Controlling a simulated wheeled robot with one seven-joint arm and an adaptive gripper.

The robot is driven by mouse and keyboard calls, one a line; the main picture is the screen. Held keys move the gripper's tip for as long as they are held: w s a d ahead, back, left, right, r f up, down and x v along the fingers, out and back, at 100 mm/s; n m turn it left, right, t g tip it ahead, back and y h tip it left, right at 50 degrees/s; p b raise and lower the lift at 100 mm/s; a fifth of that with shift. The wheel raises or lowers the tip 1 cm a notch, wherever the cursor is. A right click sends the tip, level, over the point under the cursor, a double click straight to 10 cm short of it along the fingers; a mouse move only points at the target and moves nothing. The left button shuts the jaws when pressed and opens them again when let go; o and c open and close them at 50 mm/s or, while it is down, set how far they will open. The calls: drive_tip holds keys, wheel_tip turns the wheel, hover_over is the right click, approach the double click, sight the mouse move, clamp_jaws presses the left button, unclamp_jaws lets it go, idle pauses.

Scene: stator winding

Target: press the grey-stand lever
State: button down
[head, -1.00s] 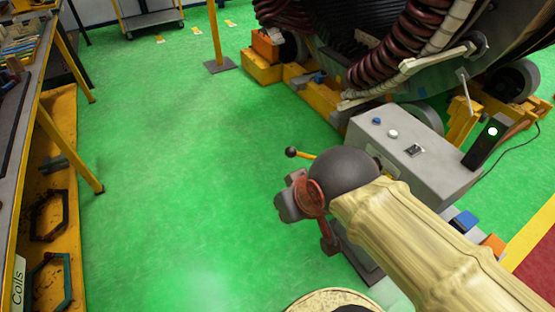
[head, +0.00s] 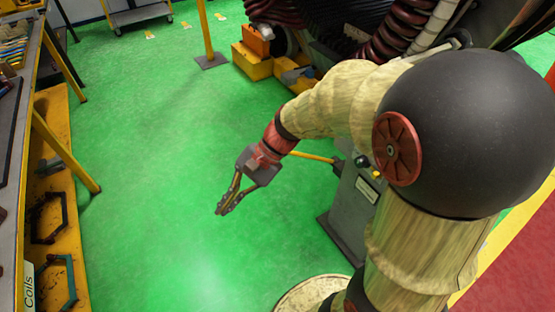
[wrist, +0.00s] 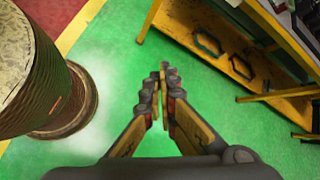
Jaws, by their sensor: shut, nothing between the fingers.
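The grey stand (head: 350,203) stands right of the middle in the head view, partly hidden behind my arm. Its yellow lever (head: 318,158) sticks out to the left from the stand's upper part. The lever's outer end is hidden behind my wrist. My gripper (head: 222,210) is shut and empty, left of the stand and lever, over the green floor. Its fingers point down and to the left, apart from the lever. The wrist view shows the shut fingers (wrist: 164,72) above bare floor, with neither stand nor lever in view.
A yellow-framed workbench (head: 38,120) runs along the left, with its lower shelf (wrist: 205,38) also in the wrist view. A yellow post (head: 205,35) and the large machine with brown coils (head: 385,50) stand behind. Green floor between bench and stand is clear.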

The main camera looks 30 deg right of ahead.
drive_tip(key=w+d+f+m+t+y+p, duration=0.3)
drive_tip(key=w+d+f+m+t, duration=0.15)
drive_tip(key=w+m, duration=0.45)
drive_tip(key=w+d+f+m+t+y+p, duration=0.25)
drive_tip(key=w+d+f+m+t, duration=0.2)
drive_tip(key=w+m, duration=0.45)
drive_tip(key=s+d+f+m+t+h+p, duration=0.1)
drive_tip(key=d+f+m+t+h+p, duration=0.3)
drive_tip(key=d+f+m+t+h, duration=0.4)
drive_tip(key=d+f+m+h, duration=0.4)
drive_tip(key=d+f+m, duration=0.3)
drive_tip(key=d+f, duration=0.3)
wheel_tip(320, 180, down, 3)
drive_tip(key=shift+s+d+r+m+p, duration=0.2)
drive_tip(key=shift+d+m+p, duration=0.1)
drive_tip(key=shift+d, duration=0.1)
drive_tip(key=shift+w, duration=0.1)
drive_tip(key=w+d+r+b, duration=0.1)
drive_tip(key=w+b, duration=0.1)
drive_tip(key=w, duration=0.7)
drive_tip(key=shift+d+r, duration=0.3)
